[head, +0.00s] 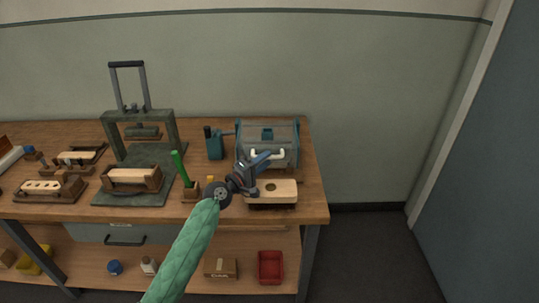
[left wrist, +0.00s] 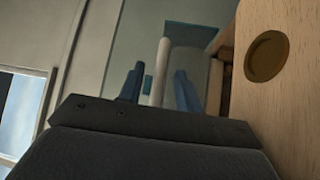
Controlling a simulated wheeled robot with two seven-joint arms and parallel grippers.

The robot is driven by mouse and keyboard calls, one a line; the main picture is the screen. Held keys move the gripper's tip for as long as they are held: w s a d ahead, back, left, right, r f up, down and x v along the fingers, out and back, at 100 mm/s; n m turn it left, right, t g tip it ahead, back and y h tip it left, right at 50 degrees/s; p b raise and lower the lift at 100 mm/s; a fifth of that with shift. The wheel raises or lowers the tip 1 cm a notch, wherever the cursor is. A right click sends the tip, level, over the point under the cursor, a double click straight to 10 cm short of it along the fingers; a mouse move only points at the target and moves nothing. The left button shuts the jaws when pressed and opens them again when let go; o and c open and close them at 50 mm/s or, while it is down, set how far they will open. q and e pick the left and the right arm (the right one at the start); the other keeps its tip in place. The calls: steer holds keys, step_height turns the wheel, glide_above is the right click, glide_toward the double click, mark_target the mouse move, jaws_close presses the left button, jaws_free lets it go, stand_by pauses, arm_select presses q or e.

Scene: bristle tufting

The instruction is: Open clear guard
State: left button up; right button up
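The clear guard (head: 285,133) is a see-through cover on a teal-framed box at the back right of the bench, and it looks shut. A white bar handle (head: 278,153) sits on its front. My left gripper (head: 262,161) is just in front of the handle, its blue fingers pointing at it. In the left wrist view the fingers are apart (left wrist: 158,88) and the white handle (left wrist: 160,62) shows between them. I cannot tell whether either finger touches it. My right gripper is not in view.
A pale wooden block with a round recess (head: 283,190) lies just below the gripper. A teal can (head: 214,144) stands left of the guard. A green-handled tool (head: 180,167) stands upright in a holder. A dark press (head: 140,115) stands further left. The bench ends right of the guard.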

arm_select(q)
steer(key=x, duration=0.2)
steer(key=shift+w+d+r, duration=0.1)
steer(key=shift+w+d, duration=0.1)
steer(key=shift+d, duration=0.15)
steer(key=shift+w, duration=0.1)
steer(key=c, duration=0.6)
jaws_close()
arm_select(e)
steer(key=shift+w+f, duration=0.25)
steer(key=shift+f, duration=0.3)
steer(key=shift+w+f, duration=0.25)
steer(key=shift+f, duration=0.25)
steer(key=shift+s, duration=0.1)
